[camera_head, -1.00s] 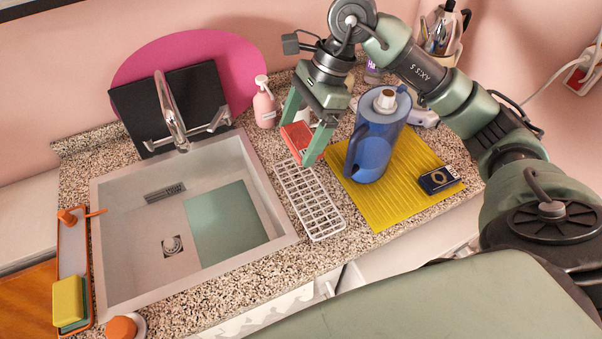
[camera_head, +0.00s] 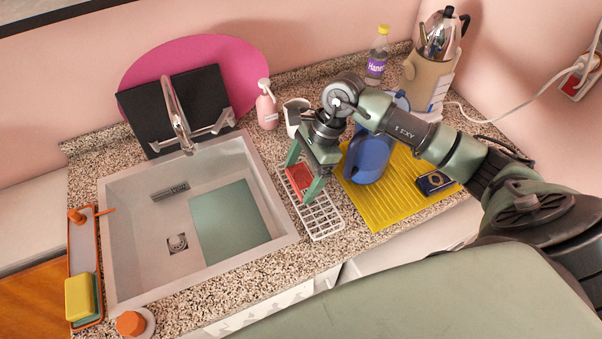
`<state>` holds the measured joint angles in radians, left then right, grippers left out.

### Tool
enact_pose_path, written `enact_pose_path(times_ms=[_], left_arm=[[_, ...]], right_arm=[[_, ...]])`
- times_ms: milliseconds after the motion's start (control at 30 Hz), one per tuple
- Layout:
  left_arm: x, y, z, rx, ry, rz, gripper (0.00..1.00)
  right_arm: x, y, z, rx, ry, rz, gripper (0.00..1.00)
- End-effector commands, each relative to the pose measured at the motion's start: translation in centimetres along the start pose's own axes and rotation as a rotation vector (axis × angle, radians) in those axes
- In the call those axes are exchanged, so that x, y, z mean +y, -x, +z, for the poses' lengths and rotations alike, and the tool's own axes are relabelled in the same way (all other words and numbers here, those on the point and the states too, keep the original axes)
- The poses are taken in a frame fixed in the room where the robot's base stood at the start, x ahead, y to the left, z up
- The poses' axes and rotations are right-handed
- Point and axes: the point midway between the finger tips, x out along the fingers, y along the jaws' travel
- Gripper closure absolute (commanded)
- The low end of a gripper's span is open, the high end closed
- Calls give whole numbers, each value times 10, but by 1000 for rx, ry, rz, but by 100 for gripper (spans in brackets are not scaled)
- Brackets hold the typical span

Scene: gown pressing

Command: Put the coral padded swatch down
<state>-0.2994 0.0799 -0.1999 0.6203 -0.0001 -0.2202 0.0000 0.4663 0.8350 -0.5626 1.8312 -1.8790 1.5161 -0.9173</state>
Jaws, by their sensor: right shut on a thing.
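The coral padded swatch (camera_head: 300,178) is a small red-orange block between the green fingers of my right gripper (camera_head: 298,182). The right gripper is shut on it and points down over the far part of the white grid rack (camera_head: 323,218). I cannot tell whether the swatch touches the rack. The gripper and swatch cover part of the rack. My left gripper is not in view.
The sink (camera_head: 130,225) is left of the rack. The blue jug (camera_head: 370,158) stands close on the right, on a yellow ribbed mat (camera_head: 385,200) with a dark blue box (camera_head: 434,184). A white cup (camera_head: 293,116) and pink soap bottle (camera_head: 267,108) stand behind.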

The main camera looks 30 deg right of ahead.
Motion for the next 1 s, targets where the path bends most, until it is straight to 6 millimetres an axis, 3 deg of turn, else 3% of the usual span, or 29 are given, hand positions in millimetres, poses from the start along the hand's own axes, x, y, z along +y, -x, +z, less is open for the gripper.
enact_pose_path(times_ms=[200,233,267,667,1000], left_arm=[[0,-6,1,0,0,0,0],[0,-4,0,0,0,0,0],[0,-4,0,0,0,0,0],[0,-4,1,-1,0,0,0],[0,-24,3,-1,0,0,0]], right_arm=[[0,-4,-2,0,0,-1,60],[0,-2,-1,0,0,0,6],[0,-2,-1,0,0,0,0],[-1,7,-1,1,0,-3,0],[-2,78,-1,2,1,-7,0]])
